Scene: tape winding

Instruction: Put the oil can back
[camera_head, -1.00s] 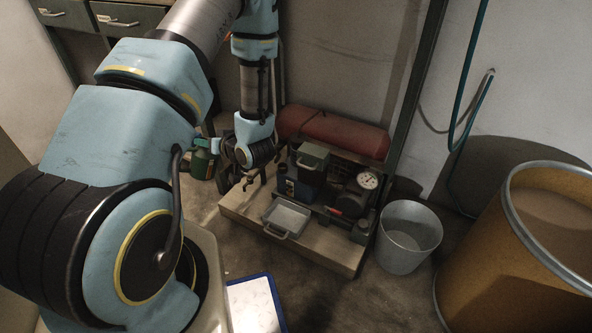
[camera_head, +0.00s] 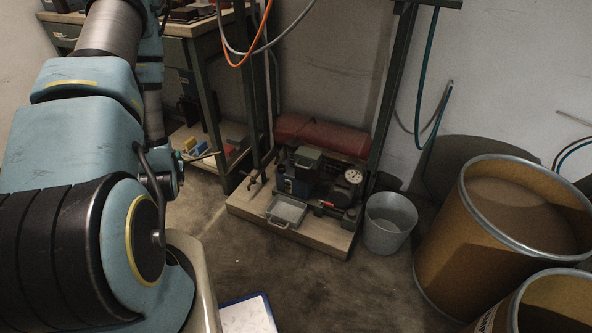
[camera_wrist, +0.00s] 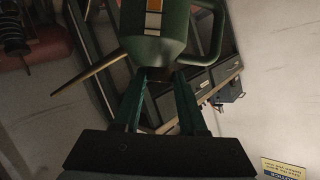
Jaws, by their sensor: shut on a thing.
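The oil can (camera_wrist: 153,48) is dark green, with an orange and white label, a loop handle at right and a long thin brownish spout pointing left and down. My gripper (camera_wrist: 160,76) is shut on its lower part in the wrist view. The can appears clear of any surface there, tilted relative to the room. Its top is cut off by the picture edge. In the head view my arm hides my gripper and the can's body; a thin tan rod (camera_head: 207,155) beside my wrist may be its spout.
A workbench (camera_head: 205,42) with drawers and a lower shelf stands back left. A compressor on a wooden platform (camera_head: 318,238) sits in the middle. A metal bucket (camera_head: 388,222) and brown drums (camera_head: 500,225) stand right. Hoses hang above. Open floor (camera_head: 300,285) lies in front.

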